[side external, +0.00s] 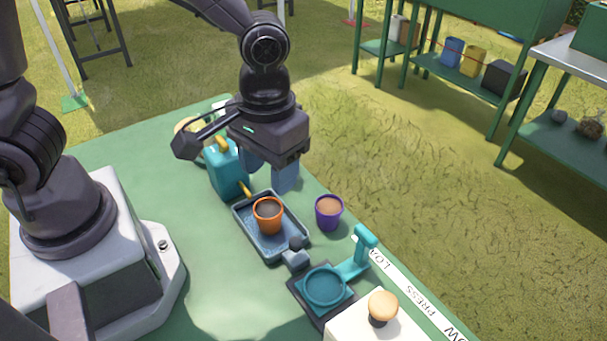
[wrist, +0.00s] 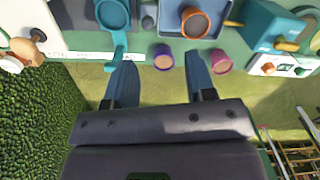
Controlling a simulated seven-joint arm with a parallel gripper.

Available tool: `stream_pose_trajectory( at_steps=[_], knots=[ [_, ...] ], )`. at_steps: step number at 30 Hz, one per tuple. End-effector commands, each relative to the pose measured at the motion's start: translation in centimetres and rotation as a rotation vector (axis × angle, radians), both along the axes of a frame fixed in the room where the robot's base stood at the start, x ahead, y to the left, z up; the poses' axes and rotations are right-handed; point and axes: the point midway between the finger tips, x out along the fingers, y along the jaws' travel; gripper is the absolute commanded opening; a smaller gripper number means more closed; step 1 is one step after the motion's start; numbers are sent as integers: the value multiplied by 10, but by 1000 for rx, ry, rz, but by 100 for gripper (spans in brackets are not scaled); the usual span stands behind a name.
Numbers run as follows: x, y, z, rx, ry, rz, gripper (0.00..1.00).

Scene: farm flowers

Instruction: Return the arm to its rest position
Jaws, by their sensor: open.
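My gripper (side external: 270,172) is above the far edge of the green table (side external: 120,190), with its blue fingers pointing down. In the wrist view my gripper (wrist: 160,82) has its two fingers wide apart with nothing held between them. An orange pot (side external: 268,215) with dark filling stands in the blue-grey tray (side external: 247,238). A purple pot (side external: 329,212) with brown filling stands on the table to the right of the tray. In the wrist view a pink pot (wrist: 219,62) shows near the right finger; it is hidden in the side view.
A teal box-shaped can (side external: 226,172) stands behind the tray, close to my gripper. A teal press (side external: 325,286) and a white block with a wooden knob (side external: 383,305) are at the front right. Green shelves (side external: 440,75) stand beyond the table.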

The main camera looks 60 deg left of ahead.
Motion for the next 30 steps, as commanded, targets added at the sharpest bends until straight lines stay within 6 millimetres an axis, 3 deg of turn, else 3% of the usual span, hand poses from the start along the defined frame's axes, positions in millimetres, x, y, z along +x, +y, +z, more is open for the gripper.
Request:
stream_pose_trajectory(
  at_steps=[9, 15, 22, 30],
  knots=[
    [-30, 57, 78, -39, -199, -329, 50],
    [-56, 92, 116, 8, -375, -365, 50],
    [-67, 111, 140, 48, -510, -273, 50],
    [-67, 114, 143, 54, -521, -254, 50]
  ],
)
